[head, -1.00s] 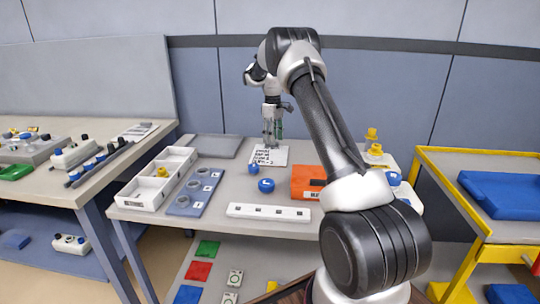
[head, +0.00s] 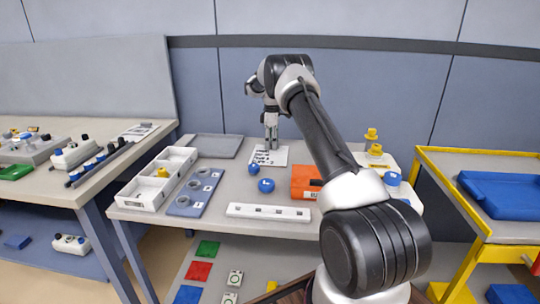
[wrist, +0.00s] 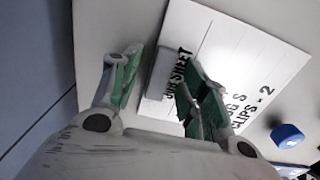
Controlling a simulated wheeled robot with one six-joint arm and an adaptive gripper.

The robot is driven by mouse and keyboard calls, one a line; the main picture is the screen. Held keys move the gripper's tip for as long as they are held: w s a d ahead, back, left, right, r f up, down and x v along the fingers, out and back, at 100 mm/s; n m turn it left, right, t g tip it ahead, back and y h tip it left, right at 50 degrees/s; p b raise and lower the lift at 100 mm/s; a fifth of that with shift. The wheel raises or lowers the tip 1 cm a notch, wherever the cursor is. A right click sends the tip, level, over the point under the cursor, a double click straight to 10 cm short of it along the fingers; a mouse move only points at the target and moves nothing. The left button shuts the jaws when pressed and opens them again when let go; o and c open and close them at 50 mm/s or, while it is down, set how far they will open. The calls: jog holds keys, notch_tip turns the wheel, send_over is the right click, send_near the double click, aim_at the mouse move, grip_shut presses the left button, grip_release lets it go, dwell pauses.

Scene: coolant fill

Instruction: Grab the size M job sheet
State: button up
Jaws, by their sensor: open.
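A white job sheet (head: 278,157) with black print lies on the table near its back edge. In the wrist view the sheet (wrist: 235,60) shows "SHEET", part of a line ending in "G S", and "CLIPS - 2"; I cannot read an M. A small grey raised tab (wrist: 160,73) sits at the sheet's edge. My gripper (head: 271,148) is low over the sheet, pointing down. In the wrist view my gripper (wrist: 160,82) is open, with its green-padded fingers on either side of the tab. I cannot tell whether they touch it. The right finger hides some of the print.
Blue knobs (head: 266,185) stand just in front of the sheet. An orange box (head: 304,181) is to the right, a grey tray (head: 217,146) to the left. A white divided bin (head: 143,196) and a white strip (head: 268,211) lie nearer the front.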

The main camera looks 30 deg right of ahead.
grip_shut()
